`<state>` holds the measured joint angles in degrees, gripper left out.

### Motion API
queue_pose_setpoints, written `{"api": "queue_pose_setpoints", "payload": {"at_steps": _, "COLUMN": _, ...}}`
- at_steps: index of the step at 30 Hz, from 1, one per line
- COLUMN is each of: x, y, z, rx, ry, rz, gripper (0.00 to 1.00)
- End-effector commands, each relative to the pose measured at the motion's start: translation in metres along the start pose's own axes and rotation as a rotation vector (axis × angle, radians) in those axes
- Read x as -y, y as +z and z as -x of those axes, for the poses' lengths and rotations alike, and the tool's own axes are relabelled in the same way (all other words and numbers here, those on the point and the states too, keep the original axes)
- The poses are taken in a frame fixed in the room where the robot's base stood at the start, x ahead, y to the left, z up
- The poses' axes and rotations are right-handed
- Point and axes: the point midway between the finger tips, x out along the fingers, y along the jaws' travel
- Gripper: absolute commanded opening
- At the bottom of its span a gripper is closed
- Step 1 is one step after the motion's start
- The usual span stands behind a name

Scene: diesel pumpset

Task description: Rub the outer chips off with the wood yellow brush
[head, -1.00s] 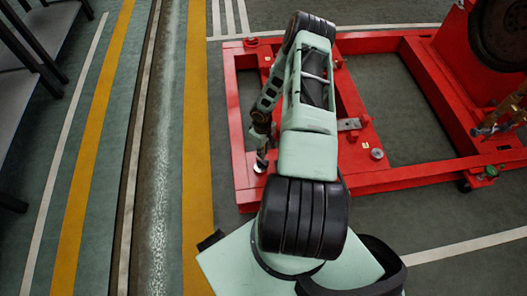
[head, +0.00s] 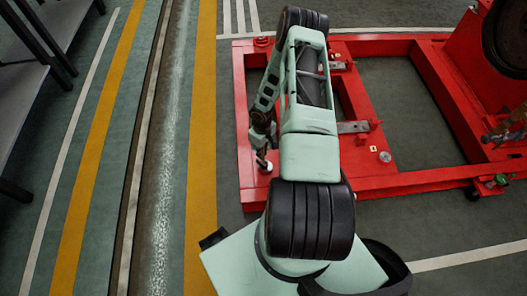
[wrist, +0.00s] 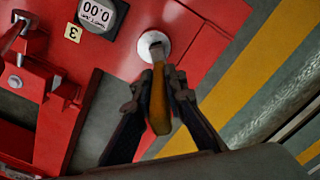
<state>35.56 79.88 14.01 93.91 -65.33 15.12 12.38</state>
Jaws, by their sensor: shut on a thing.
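The brush (wrist: 158,100) has a yellow-brown wooden handle, held between the two dark fingers of my gripper (wrist: 156,82) in the wrist view. Its far end reaches over a round white disc (wrist: 148,38) on the red frame. Whether it touches the disc is hard to tell. Individual chips are too small to make out. In the head view my gripper (head: 263,150) points down at the near left part of the red frame (head: 247,185), just above the white disc (head: 266,169).
A round gauge (wrist: 97,12) reading 0.00 and a label marked 3 (wrist: 73,33) are beside the disc. Clamp-like red brackets (wrist: 38,75) stand further left. In the head view, a large red mount (head: 475,50) is at right. Open floor with yellow stripes (head: 202,120) lies left.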

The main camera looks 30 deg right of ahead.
Motion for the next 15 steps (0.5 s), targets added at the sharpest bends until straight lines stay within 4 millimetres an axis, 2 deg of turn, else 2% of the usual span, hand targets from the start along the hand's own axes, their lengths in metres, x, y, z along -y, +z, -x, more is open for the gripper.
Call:
{"api": "queue_pose_setpoints", "payload": {"at_steps": 6, "x": 0.005, "y": 0.006, "z": 0.001, "rx": 0.001, "ry": 0.0, "rz": 0.001, "gripper": 0.0}}
{"api": "queue_pose_setpoints", "payload": {"at_steps": 15, "x": -0.003, "y": 0.013, "z": -0.001, "rx": 0.001, "ry": 0.0, "rz": -0.001, "gripper": 0.0}}
